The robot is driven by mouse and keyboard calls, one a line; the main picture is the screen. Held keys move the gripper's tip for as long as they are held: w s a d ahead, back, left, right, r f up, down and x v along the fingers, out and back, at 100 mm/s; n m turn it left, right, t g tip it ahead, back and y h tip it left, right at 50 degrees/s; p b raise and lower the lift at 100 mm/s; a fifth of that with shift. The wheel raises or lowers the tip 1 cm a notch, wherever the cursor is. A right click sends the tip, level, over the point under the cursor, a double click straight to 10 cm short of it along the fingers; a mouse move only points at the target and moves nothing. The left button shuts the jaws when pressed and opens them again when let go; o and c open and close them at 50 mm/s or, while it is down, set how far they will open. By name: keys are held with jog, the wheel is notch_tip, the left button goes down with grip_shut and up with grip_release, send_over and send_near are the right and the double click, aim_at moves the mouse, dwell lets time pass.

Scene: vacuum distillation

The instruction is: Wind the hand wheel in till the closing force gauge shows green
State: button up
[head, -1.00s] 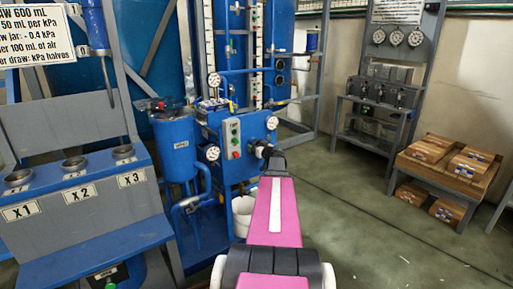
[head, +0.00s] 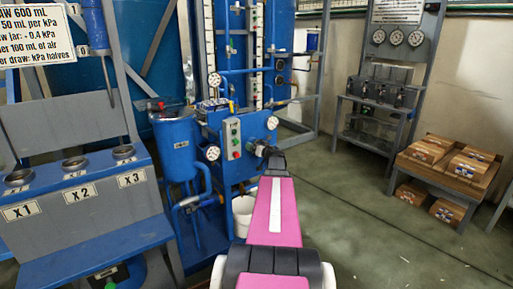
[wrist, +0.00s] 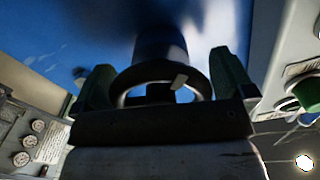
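The hand wheel (wrist: 127,80) shows in the wrist view as a dark ring with a shiny inner rim and a pale tab, on a dark hub against the blue machine. My gripper (wrist: 163,82) has one finger at each side of the ring, and both appear to touch it. In the head view my gripper (head: 265,151) is at the front of the blue machine (head: 240,172); the wheel is mostly hidden there. Round white gauges sit on the machine, including one above the gripper (head: 272,123) and one left of it (head: 212,153). Their readings and any green are too small to tell.
A control box with green and red buttons (head: 233,138) is just left of my gripper. A blue tank (head: 176,140) and white bucket (head: 242,212) stand nearby. A rack with gauges (head: 396,38) and a wooden stand with boxes (head: 450,180) are at right. Floor there is clear.

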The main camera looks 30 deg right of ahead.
jog(key=s, duration=1)
jog(key=shift+s+d, duration=0.4)
jog(key=shift+d, duration=0.05)
jog(key=w+n, duration=0.3)
jog(key=w, duration=0.7)
jog(key=shift+w+a+r, duration=0.15)
jog(key=shift+a+r, duration=0.2)
jog(key=shift+r, duration=0.05)
dwell(0.3)
jog(key=c, duration=0.7)
jog(key=shift+o, duration=0.2)
